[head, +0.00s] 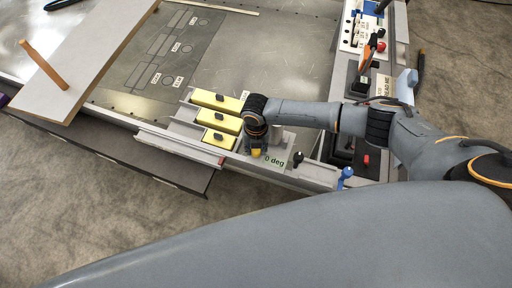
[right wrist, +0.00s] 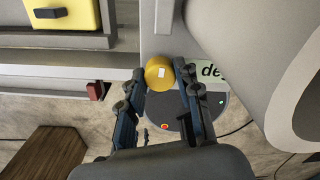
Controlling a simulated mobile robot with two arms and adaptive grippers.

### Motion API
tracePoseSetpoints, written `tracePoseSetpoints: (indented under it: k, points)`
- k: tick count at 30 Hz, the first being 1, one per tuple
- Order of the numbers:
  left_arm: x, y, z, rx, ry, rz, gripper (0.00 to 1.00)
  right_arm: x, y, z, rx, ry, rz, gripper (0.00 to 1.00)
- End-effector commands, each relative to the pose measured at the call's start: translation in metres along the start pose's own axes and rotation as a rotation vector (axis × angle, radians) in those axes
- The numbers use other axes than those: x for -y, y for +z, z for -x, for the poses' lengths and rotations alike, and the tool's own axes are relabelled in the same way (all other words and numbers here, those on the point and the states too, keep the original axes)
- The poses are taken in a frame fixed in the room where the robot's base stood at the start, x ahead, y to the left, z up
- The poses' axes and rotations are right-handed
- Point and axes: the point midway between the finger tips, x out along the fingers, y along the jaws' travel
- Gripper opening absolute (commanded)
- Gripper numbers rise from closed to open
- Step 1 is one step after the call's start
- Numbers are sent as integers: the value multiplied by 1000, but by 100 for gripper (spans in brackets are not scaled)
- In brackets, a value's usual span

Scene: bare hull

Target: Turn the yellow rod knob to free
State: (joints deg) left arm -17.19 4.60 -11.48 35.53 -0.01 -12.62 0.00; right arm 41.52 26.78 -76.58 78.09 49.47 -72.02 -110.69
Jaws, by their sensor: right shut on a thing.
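The yellow rod knob (right wrist: 158,73) is a round yellow cap with a small white mark. It shows between the fingertips of my right gripper (right wrist: 160,80) in the right wrist view. The fingers are closed in on its two sides. In the head view my right gripper (head: 257,150) points down over the grey plate, and the yellow knob (head: 256,153) shows only in part at its tip. A label reading "0 deg" (head: 274,160) is on the plate beside it. The rod itself is mostly hidden. My left gripper is not in view.
Several yellow blocks with dark handles (head: 219,119) stand just left of the gripper. A red piece (head: 221,161), a black knob (head: 298,158) and a blue knob (head: 346,173) are along the front edge. A board with an orange peg (head: 44,65) lies at far left.

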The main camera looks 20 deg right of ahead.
Motion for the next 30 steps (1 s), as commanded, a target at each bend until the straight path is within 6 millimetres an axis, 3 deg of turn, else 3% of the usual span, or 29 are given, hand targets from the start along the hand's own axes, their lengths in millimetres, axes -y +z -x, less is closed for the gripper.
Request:
tracePoseSetpoints:
  k: [9,23,24,25,30]
  points:
    - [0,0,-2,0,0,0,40,-1,0,0,-1,2,94,1]
    - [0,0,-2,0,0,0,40,-1,0,0,0,1,106,1]
    - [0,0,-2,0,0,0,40,-1,0,0,0,1,106,37]
    - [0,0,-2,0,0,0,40,-1,0,0,0,1,106,43]
    - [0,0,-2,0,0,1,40,0,0,0,0,0,105,43]
